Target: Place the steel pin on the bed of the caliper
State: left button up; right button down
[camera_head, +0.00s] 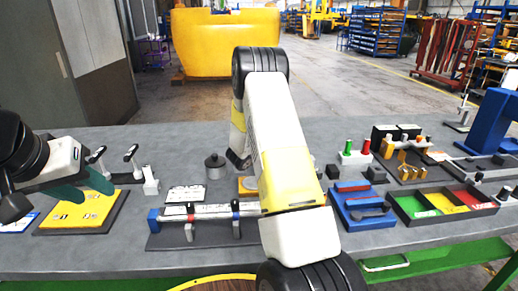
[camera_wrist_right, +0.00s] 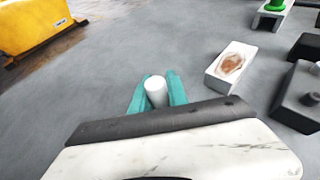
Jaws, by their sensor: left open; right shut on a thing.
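A pale, round steel pin (camera_wrist_right: 157,93) stands between the teal fingers of my right gripper (camera_wrist_right: 157,84) in the right wrist view. The fingers are shut on it, with grey tabletop behind. In the head view my right arm hides this gripper and the pin. What looks like the caliper (camera_head: 205,211) is a long pale bar with blue and red parts on a dark base, left of my right arm; its right end is partly covered. My left gripper (camera_head: 90,187) is open and empty above the yellow board at the left.
The yellow board (camera_head: 72,217) lies at the left. A grey round weight (camera_head: 215,166) stands behind the caliper. In the wrist view, a pale block (camera_wrist_right: 232,65) lies right of the pin.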

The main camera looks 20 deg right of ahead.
jog(key=c, duration=1.3)
grip_release()
jog(key=shift+f, duration=0.1)
